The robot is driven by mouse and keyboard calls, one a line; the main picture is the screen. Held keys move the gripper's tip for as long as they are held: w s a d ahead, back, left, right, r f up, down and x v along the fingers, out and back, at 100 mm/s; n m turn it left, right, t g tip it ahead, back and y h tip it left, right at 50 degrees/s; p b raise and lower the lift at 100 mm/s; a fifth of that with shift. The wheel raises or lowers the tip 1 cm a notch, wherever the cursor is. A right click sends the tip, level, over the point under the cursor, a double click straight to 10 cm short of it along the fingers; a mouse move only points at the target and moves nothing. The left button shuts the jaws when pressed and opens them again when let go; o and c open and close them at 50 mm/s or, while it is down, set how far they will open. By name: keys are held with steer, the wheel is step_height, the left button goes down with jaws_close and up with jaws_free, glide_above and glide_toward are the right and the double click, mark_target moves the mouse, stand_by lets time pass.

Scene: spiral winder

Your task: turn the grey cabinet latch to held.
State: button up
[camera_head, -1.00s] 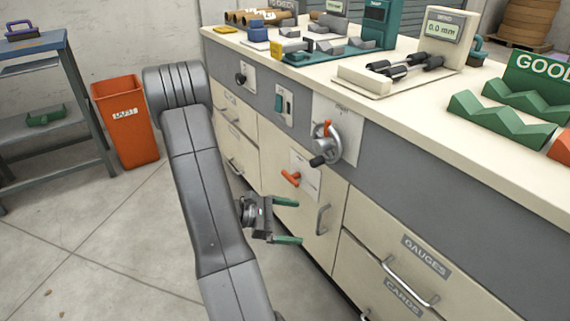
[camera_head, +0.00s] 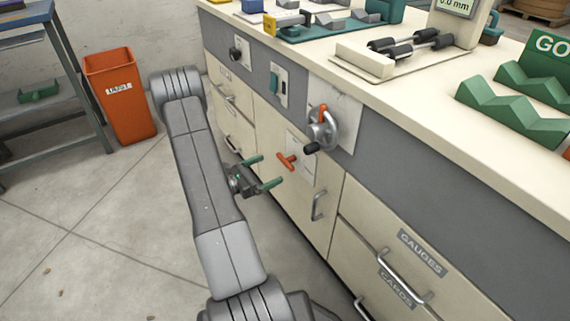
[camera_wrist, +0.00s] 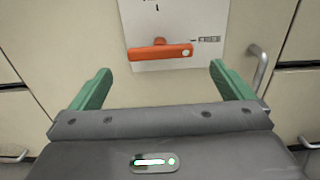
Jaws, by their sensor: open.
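The latch is an orange T-shaped handle (camera_head: 287,160) on a pale plate on the cream cabinet door, below the grey band. In the wrist view the orange latch bar (camera_wrist: 160,53) lies nearly level, with a pale dot at its right end. A small mark, too small to read, is right of the bar on the plate (camera_wrist: 210,15). My gripper (camera_head: 268,170) is open and empty, its green fingers pointing at the door, a little short of the latch. In the wrist view the bar lies just beyond and between the open fingertips (camera_wrist: 160,69).
A metal door pull (camera_wrist: 259,68) is just right of the fingers. A handwheel (camera_head: 322,130) with a black knob sits above the latch. Drawers with metal handles (camera_head: 405,290) are to the right. An orange bin (camera_head: 122,100) stands at the left; open floor lies between.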

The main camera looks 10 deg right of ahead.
mark_target(283, 163)
steer(key=b+x, duration=0.1)
steer(key=x, duration=0.6)
steer(key=shift+w+d+b, duration=0.1)
steer(key=shift+d+b, duration=0.25)
steer(key=shift+d, duration=0.05)
steer(key=shift+c, duration=0.2)
steer(key=c, duration=0.8)
